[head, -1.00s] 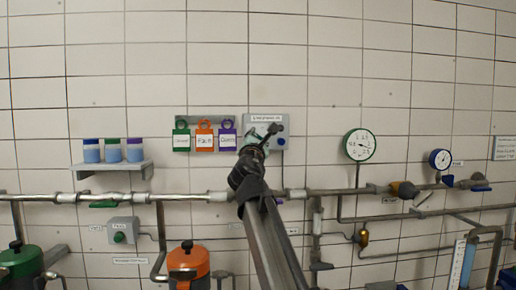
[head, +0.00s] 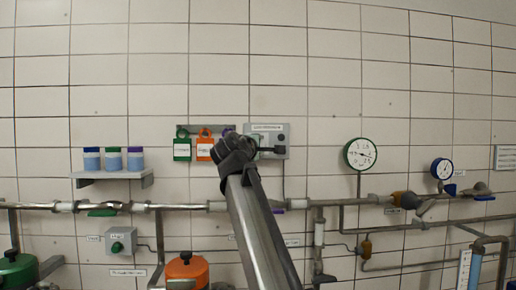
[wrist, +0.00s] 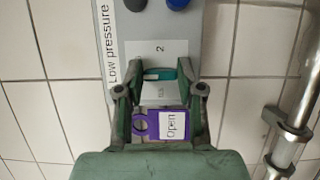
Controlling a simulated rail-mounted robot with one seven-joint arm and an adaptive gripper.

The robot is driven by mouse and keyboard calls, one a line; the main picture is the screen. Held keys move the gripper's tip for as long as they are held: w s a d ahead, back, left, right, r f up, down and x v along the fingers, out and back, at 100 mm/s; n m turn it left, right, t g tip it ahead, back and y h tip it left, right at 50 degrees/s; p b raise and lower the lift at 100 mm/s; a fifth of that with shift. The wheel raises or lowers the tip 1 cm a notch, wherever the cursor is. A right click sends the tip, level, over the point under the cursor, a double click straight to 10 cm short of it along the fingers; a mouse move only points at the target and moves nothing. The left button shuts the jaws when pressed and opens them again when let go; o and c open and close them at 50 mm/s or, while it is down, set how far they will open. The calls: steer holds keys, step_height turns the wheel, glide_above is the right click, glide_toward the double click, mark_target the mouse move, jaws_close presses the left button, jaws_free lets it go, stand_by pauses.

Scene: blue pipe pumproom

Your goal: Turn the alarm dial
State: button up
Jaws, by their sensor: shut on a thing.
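The grey alarm panel (head: 284,133) is on the tiled wall behind my gripper (head: 254,146) in the head view. The wrist view shows the panel (wrist: 190,45) turned sideways, with a "Low pressure" label and a white plate marked "2". The teal alarm dial (wrist: 159,74) stands out from that plate, between the fingertips of my gripper (wrist: 160,86). The fingers are shut on the dial, one on each side. My gripper and arm hide much of the dial in the head view.
A purple "Open" tag (wrist: 172,126) hangs close beside the panel, below the fingers in the wrist view. Green (head: 182,149) and orange (head: 205,150) tags hang left of it. Pipes (head: 350,202) run below. A round gauge (head: 360,154) is to the right.

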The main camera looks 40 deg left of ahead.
steer(key=shift+w+d+r+m+g+y, duration=0.1)
steer(key=shift+m+g+y, duration=0.35)
steer(key=shift+m+g, duration=1.25)
steer(key=shift+a+r+m+g+y, duration=0.1)
steer(key=shift+m+g+y, duration=0.5)
steer(key=shift+m, duration=2.25)
steer(key=shift+w+d+m+g+y, duration=0.1)
steer(key=shift+m+g+y, duration=0.25)
steer(key=shift+m+g, duration=1.4)
steer(key=shift+s+m+t, duration=0.1)
steer(key=shift+m+t, duration=0.45)
steer(key=shift+m, duration=0.05)
steer(key=o, duration=1.1)
steer(key=shift+o, duration=0.2)
